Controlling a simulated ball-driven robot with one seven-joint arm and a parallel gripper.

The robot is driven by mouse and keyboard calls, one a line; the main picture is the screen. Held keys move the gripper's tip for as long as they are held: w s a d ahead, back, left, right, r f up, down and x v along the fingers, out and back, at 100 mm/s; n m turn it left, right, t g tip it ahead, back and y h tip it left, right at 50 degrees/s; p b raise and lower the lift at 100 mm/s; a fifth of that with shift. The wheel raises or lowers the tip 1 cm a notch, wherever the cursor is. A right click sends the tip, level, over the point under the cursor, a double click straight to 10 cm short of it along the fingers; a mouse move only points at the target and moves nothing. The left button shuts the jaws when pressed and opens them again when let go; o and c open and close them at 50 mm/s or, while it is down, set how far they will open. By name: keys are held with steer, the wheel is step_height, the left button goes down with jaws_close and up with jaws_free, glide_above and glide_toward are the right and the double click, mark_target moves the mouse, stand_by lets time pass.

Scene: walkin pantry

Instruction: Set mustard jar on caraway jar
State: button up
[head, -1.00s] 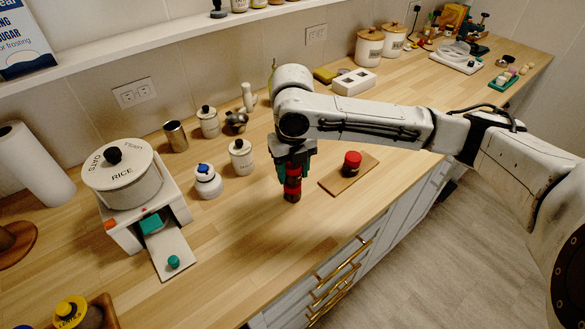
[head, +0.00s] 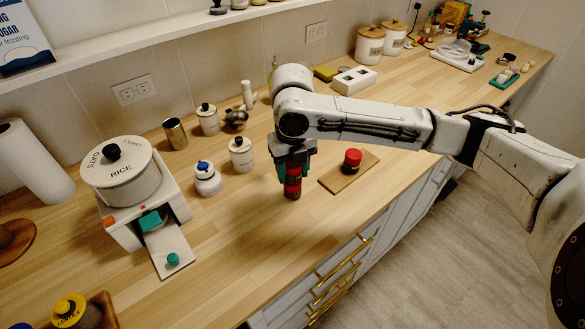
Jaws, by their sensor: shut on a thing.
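My gripper (head: 292,172) points down over the counter in the head view and is shut on a small dark jar with red bands, taken as the mustard jar (head: 292,190). The held jar is upright and close above or on the counter; I cannot tell which. Its upper part is hidden by the fingers. A second small jar with a red lid, taken as the caraway jar (head: 351,162), stands upright on a wooden board (head: 337,183) to the right of my gripper, apart from the held jar. No label on either jar is readable.
White jars (head: 241,155) and a blue-capped bottle (head: 207,179) stand left of my gripper.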

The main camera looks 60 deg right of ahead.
steer(key=shift+f, duration=0.3)
steer(key=o, duration=1.1)
steer(key=shift+r, duration=0.1)
step_height(320, 180, up, 11)
steer(key=shift+f+b, duration=0.15)
steer(key=shift+b, duration=0.3)
steer(key=shift+s+f, duration=0.1)
